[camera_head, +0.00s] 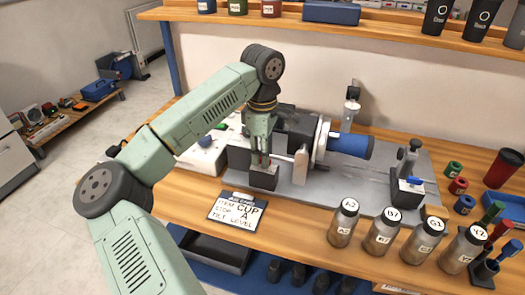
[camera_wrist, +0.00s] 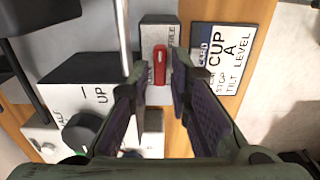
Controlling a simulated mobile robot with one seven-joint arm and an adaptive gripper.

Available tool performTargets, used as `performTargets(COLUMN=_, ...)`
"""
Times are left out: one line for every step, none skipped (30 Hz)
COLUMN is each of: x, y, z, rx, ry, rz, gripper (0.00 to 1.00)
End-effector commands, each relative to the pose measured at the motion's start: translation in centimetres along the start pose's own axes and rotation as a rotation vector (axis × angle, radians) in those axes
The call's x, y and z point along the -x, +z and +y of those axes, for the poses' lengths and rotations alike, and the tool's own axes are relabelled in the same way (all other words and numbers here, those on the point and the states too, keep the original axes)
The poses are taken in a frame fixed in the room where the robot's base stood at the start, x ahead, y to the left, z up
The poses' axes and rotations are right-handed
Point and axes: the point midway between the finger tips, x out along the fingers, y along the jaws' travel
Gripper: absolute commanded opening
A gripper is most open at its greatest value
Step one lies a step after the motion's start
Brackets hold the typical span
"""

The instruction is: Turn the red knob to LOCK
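The red knob (camera_wrist: 160,66) is a narrow bar on top of a small grey box (camera_wrist: 158,30) in the wrist view. Its long side runs up and down the picture. Lettering beside it is partly hidden by my fingers. In the head view the box (camera_head: 264,180) stands at the front of the machine, and the knob is mostly hidden. My gripper (camera_wrist: 160,78) points down over the box, its fingertips apart on either side of the knob, with small gaps showing. In the head view my gripper (camera_head: 264,158) is just above the box.
A laser machine with a blue cylinder (camera_head: 350,145) stands right behind the box. A white control unit with a black dial (camera_wrist: 82,133) is beside it. A "CUP A" card (camera_head: 237,211) lies in front. Several labelled metal bottles (camera_head: 342,222) stand to the right.

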Motion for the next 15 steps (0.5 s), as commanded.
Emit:
performTargets(x=-0.16, y=0.00, z=0.00, rx=0.000, ry=0.001, rz=0.000, gripper=0.18)
performTargets(x=-0.24, y=0.00, z=0.00, rx=0.000, ry=0.001, rz=0.000, gripper=0.18)
performTargets(x=-0.31, y=0.00, z=0.01, rx=0.000, ry=0.001, rz=0.000, gripper=0.18)
performTargets(x=-0.34, y=0.00, z=0.01, rx=0.000, ry=0.001, rz=0.000, gripper=0.18)
performTargets(x=-0.35, y=0.00, z=0.01, rx=0.001, ry=0.001, rz=0.000, gripper=0.18)
performTargets(x=-0.35, y=0.00, z=0.01, rx=0.001, ry=0.001, rz=0.000, gripper=0.18)
performTargets(x=-0.35, y=0.00, z=0.01, rx=0.001, ry=0.001, rz=0.000, gripper=0.18)
performTargets(x=-0.35, y=0.00, z=0.01, rx=0.001, ry=0.001, rz=0.000, gripper=0.18)
performTargets(x=-0.34, y=0.00, z=0.01, rx=0.001, ry=0.001, rz=0.000, gripper=0.18)
performTargets(x=-0.34, y=0.00, z=0.01, rx=0.001, ry=0.001, rz=0.000, gripper=0.17)
performTargets(x=-0.34, y=0.00, z=0.01, rx=0.001, ry=0.001, rz=0.000, gripper=0.15)
performTargets(x=-0.33, y=0.00, z=0.01, rx=0.001, ry=0.001, rz=0.000, gripper=0.12)
performTargets(x=-0.33, y=0.00, z=0.01, rx=0.001, ry=0.001, rz=0.000, gripper=0.10)
performTargets(x=-0.33, y=0.00, z=0.01, rx=0.001, ry=0.001, rz=0.000, gripper=0.08)
performTargets(x=-0.32, y=0.00, z=0.01, rx=0.001, ry=0.001, rz=0.000, gripper=0.06)
